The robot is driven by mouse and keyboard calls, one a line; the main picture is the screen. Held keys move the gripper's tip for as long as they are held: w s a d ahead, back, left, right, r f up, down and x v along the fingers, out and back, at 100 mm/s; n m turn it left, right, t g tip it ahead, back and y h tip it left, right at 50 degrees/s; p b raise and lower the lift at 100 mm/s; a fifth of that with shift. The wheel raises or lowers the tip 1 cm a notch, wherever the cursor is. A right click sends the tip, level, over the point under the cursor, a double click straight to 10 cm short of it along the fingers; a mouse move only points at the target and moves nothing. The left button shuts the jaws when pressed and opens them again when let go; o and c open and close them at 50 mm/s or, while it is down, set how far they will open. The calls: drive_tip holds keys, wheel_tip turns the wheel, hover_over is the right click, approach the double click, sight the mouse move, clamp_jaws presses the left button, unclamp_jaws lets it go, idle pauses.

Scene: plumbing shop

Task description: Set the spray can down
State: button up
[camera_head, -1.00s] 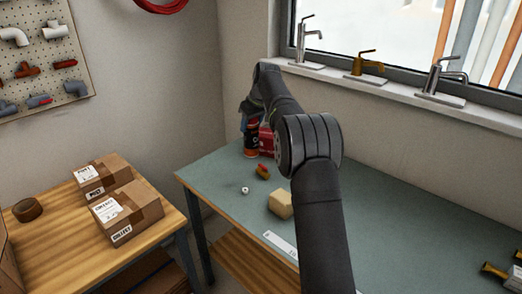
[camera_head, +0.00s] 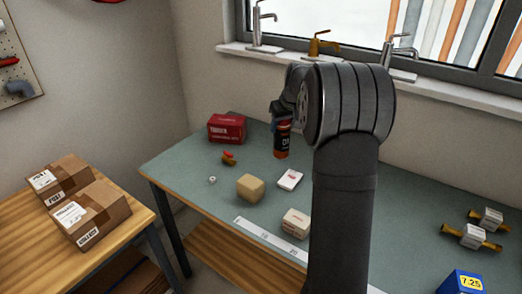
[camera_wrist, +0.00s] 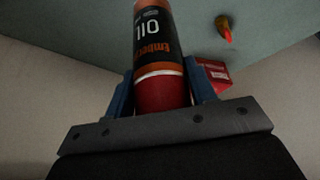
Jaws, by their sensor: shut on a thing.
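The spray can (camera_head: 281,141) is dark with an orange-red label band and is upright over the back part of the grey-green bench (camera_head: 215,182). My gripper (camera_head: 281,110) is shut on the can's upper part, partly hidden by my arm. In the wrist view, the blue fingers (camera_wrist: 160,92) stand on both sides of the can (camera_wrist: 158,45), which shows "OIL" lettering and a red end between them. I cannot tell whether the can's base touches the bench.
A red box (camera_head: 227,128) stands left of the can. A small brass-and-red fitting (camera_head: 229,158), a tan block (camera_head: 250,187), a white card-like box (camera_head: 290,179) and a small carton (camera_head: 296,223) lie nearer. Bare bench lies between the can and these items.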

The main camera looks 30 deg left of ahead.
drive_tip(key=s+a+f, duration=0.1)
drive_tip(key=a+f, duration=0.7)
drive_tip(key=shift+s+f, duration=0.15)
drive_tip(key=shift+f, duration=0.35)
drive_tip(key=o, duration=1.1)
drive_tip(key=shift+o, duration=0.2)
drive_tip(key=v, duration=1.2)
